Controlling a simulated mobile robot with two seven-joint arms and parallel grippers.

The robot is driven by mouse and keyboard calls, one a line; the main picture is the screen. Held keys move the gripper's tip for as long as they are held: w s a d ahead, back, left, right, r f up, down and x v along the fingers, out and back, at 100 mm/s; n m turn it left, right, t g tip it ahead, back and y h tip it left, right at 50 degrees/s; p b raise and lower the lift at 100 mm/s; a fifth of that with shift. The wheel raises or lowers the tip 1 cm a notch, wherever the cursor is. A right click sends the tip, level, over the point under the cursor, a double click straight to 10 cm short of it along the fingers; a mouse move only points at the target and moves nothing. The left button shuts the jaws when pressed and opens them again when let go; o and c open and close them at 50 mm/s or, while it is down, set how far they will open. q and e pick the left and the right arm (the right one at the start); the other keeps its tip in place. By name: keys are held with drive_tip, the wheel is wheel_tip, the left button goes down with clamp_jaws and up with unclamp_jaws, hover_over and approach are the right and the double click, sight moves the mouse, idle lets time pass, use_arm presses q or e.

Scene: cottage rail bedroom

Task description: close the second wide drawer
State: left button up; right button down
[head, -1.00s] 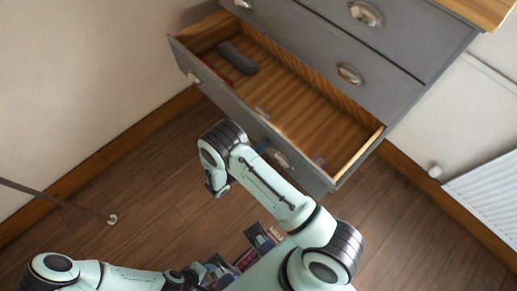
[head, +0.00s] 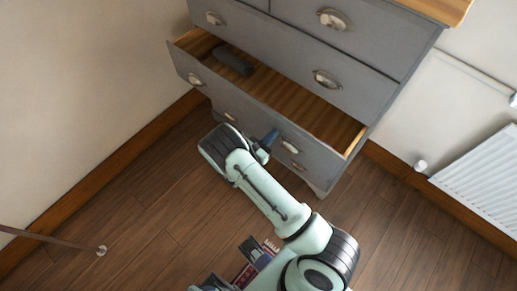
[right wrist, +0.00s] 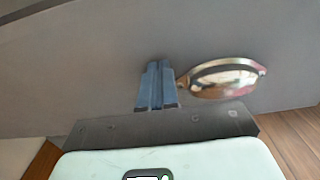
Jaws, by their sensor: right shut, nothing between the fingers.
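The second wide drawer (head: 238,107) of the grey chest (head: 278,49) stands partly open, its wooden inside showing as a narrowed strip. Its front has two metal cup handles, one at left and one at right (head: 289,146). My right gripper (head: 270,137) is shut and empty at the drawer front, just left of the right handle. In the right wrist view its blue fingers (right wrist: 158,86) point at the grey front beside the cup handle (right wrist: 225,78) and seem to touch the panel. My left gripper is not in view.
A dark grey rolled item (head: 233,61) lies inside the drawer at the left. A wall is close on the chest's left. A white radiator (head: 485,175) is on the right wall. The wooden floor (head: 150,215) in front is mostly clear.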

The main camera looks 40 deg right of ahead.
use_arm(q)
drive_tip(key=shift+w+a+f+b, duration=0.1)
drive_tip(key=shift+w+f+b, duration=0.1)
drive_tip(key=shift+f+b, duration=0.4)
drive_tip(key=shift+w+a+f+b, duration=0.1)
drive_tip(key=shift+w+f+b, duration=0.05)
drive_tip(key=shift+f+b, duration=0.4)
use_arm(e)
drive_tip(key=w+d, duration=0.1)
drive_tip(key=d, duration=1.5)
drive_tip(key=shift+r, duration=0.15)
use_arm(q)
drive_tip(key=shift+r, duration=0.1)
use_arm(e)
drive_tip(key=shift+d+r, duration=0.1)
drive_tip(key=shift+d, duration=0.1)
drive_tip(key=shift+w, duration=0.1)
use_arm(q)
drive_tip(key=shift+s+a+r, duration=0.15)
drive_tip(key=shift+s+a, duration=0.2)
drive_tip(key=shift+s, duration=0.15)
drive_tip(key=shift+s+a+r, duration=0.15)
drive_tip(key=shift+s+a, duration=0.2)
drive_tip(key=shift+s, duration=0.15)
use_arm(e)
drive_tip(key=s+a, duration=0.1)
drive_tip(key=a, duration=1.3)
drive_tip(key=shift+a+f, duration=0.25)
drive_tip(key=shift+a, duration=0.1)
drive_tip(key=shift+s, duration=0.1)
